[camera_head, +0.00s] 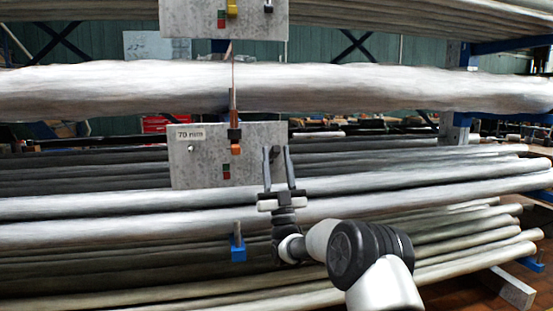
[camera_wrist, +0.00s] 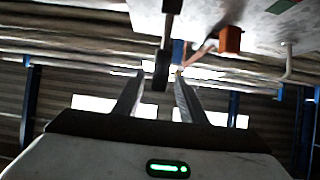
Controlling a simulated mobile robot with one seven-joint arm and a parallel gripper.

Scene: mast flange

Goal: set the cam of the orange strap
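The orange strap (camera_head: 233,75) runs thinly down over the large grey pipe bundle to a metal plate (camera_head: 210,172) labelled 70 mm. Its orange cam block (camera_head: 236,150), with a dark part above it, sits on that plate. An orange block (camera_wrist: 230,40) also shows in the wrist view, on a pale plate, right of my fingers. My gripper (camera_head: 277,151) stands at the plate's right edge, fingers up and apart, to the right of the cam. In the wrist view a dark bar with a black end (camera_wrist: 161,70) appears between the open fingertips; I cannot tell whether they touch it.
A blue bracket with a post (camera_head: 238,250) stands lower down. Long pipes (camera_head: 430,185) fill the rack behind my arm.

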